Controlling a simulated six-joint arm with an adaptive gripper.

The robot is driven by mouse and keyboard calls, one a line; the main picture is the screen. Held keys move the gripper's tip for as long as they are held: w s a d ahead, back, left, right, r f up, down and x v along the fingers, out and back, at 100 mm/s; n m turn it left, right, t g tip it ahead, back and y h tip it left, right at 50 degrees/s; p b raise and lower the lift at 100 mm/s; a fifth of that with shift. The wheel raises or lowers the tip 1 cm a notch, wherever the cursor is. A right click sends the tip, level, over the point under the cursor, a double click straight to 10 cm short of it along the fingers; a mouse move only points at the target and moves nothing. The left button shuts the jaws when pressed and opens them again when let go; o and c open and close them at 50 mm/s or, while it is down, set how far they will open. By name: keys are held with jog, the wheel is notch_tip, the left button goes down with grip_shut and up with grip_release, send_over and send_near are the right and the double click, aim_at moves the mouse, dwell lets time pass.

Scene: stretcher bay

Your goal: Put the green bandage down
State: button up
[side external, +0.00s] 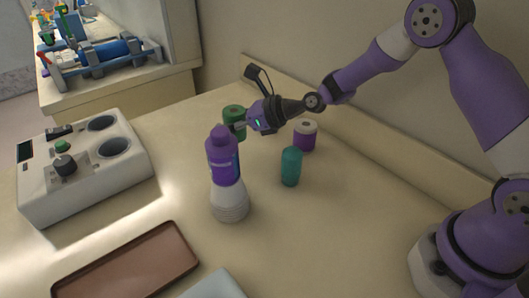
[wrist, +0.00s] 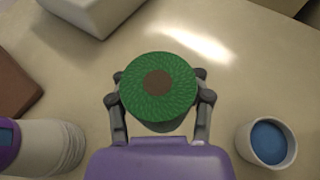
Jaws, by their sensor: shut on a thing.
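The green bandage (wrist: 158,88) is a round roll with a brown core, seen from above in the wrist view. My gripper (wrist: 158,104) is shut on it, with one finger on each side. In the side view the green bandage (side external: 234,117) is upright at the tip of my gripper (side external: 242,124), behind the purple bottle. Its lower part is partly hidden, so I cannot tell whether it touches the table.
A purple and white bottle (side external: 224,170) stands close in front. A teal cylinder (side external: 291,167) and a purple and white roll (side external: 305,136) stand to the right. A white device (side external: 85,175) and a brown tray (side external: 125,262) lie left. A white blue-centred container (wrist: 267,142) is at right.

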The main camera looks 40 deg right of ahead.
jog(key=shift+f, duration=2.6)
jog(key=shift+f, duration=0.2)
jog(key=o, duration=1.3)
jog(key=shift+r, duration=0.15)
